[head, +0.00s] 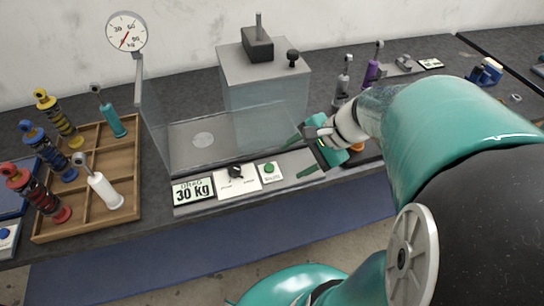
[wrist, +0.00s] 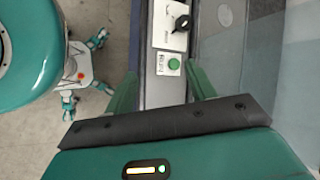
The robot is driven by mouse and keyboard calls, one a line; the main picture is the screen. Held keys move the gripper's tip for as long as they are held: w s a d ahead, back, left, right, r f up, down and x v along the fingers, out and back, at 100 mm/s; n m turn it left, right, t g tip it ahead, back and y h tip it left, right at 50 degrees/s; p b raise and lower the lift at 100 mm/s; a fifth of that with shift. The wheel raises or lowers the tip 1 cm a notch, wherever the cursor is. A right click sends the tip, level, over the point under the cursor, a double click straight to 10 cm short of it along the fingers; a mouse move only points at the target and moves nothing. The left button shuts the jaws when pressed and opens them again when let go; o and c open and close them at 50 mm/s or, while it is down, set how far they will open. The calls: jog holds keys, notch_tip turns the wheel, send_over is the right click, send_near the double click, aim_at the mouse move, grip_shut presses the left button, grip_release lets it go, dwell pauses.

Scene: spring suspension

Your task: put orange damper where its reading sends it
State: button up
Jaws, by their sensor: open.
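A small patch of orange (head: 357,147) shows just behind my gripper in the head view. It may be part of the orange damper; the rest is hidden by my arm. My gripper (head: 301,157) is open and empty, its green fingers over the front strip of the test rig, right of the green button (head: 268,169). In the wrist view my gripper (wrist: 163,82) has its fingers apart, with the green button (wrist: 174,64) beyond them. The round dial (head: 126,33) has a red needle, and a sign (head: 192,190) reads "30 kg".
A clear-walled rig (head: 215,120) with a grey block (head: 262,85) stands mid-bench. A wooden divided tray (head: 130,180) at left holds red, blue, yellow, teal and white dampers. Grey (head: 343,82) and purple (head: 372,70) dampers stand at right. A knob (head: 236,172) sits left of the button.

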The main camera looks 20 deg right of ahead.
jog(key=s+a+r+n+h, duration=0.2)
jog(key=a+r+n+h, duration=0.1)
jog(key=n, duration=0.4)
jog(key=s+a+r+n+t+h, duration=0.1)
jog(key=s+a+r+n+h, duration=0.1)
jog(key=a+r+n, duration=0.3)
jog(key=shift+s+a+n+h, duration=0.15)
jog(key=shift+s+n+h, duration=0.3)
jog(key=shift+n, duration=0.95)
